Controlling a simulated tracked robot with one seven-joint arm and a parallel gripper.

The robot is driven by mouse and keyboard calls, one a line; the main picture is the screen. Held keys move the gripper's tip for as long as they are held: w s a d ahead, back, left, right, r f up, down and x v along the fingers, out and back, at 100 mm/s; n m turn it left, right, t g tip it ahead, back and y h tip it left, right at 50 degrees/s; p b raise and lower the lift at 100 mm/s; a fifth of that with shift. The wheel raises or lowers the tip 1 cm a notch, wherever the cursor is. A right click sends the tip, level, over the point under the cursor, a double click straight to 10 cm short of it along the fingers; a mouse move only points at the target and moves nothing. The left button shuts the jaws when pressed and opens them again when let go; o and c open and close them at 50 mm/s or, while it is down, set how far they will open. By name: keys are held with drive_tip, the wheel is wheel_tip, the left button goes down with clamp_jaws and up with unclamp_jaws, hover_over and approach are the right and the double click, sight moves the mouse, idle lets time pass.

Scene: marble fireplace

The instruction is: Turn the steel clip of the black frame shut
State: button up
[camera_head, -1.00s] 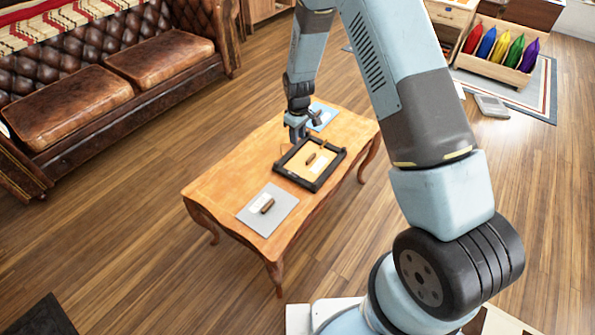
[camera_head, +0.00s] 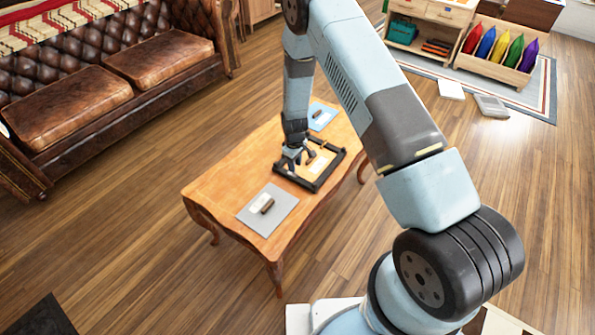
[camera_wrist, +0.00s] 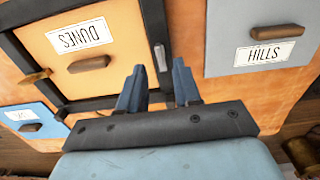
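The black frame (camera_head: 331,171) lies on the wooden table around a yellow-orange panel, labelled DUNES in the wrist view (camera_wrist: 115,22). The steel clip (camera_wrist: 161,57) is a small grey bar on the frame's side bar (camera_wrist: 154,22), lying roughly along that bar. A brass-coloured clip (camera_wrist: 36,77) sits on another side of the frame and reaches across its edge. My gripper (camera_wrist: 159,78) is open and empty, fingers pointing toward the frame. The steel clip shows in the gap between the fingertips, just beyond them; I cannot tell whether they touch it.
A grey panel labelled HILLS (camera_wrist: 222,58) with a brown handle lies beside the frame. A blue panel (camera_wrist: 52,116) lies on its other side. The table's (camera_head: 222,183) near-left end is bare. A leather sofa (camera_head: 70,105) stands at the left.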

drive_tip(key=shift+f, duration=2.25)
clamp_jaws()
